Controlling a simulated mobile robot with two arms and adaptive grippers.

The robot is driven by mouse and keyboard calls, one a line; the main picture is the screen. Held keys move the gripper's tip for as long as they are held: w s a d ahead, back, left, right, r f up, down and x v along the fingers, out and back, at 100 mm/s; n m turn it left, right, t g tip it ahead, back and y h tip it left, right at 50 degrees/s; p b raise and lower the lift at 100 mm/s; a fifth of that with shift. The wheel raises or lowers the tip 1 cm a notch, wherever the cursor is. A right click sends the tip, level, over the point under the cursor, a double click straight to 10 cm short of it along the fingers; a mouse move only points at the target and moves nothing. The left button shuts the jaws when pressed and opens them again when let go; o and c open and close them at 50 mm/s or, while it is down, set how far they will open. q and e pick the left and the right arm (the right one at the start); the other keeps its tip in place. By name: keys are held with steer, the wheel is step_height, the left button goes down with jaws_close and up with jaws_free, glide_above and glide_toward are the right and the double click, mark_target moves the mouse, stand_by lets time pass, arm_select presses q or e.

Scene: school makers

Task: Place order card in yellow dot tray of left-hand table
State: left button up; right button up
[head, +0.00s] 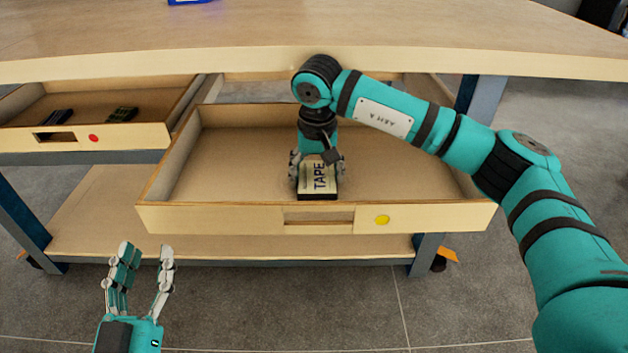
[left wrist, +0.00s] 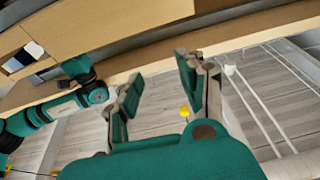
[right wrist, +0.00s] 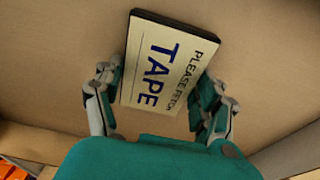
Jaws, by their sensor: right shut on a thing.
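The order card (head: 323,180), a cream block with a dark edge reading "PLEASE FETCH TAPE", is inside the yellow dot tray (head: 230,217), an open wooden drawer with a yellow dot on its front. My right gripper (head: 315,172) reaches down into this tray and is shut on the card. In the right wrist view the card (right wrist: 160,65) lies between the two fingers against the tray's bare floor; whether it touches the floor is hard to tell. My left gripper (head: 143,262) is open and empty, low in front of the table at the left.
A second drawer with a red dot (head: 130,137) is at the left and holds two small dark items (head: 122,113). The tabletop (head: 250,30) overhangs the drawers. A lower shelf (head: 100,215) runs below. Most of the yellow dot tray's floor is bare.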

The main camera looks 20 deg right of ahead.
steer(key=shift+f, duration=0.1)
arm_select(q)
steer(key=shift+s+r+t, duration=0.15)
steer(key=shift+r+t, duration=0.15)
steer(key=shift+r, duration=0.2)
arm_select(e)
steer(key=shift+f, duration=0.15)
steer(key=o, duration=1.2)
steer(key=shift+c, duration=0.2)
arm_select(q)
steer(key=shift+r, duration=0.15)
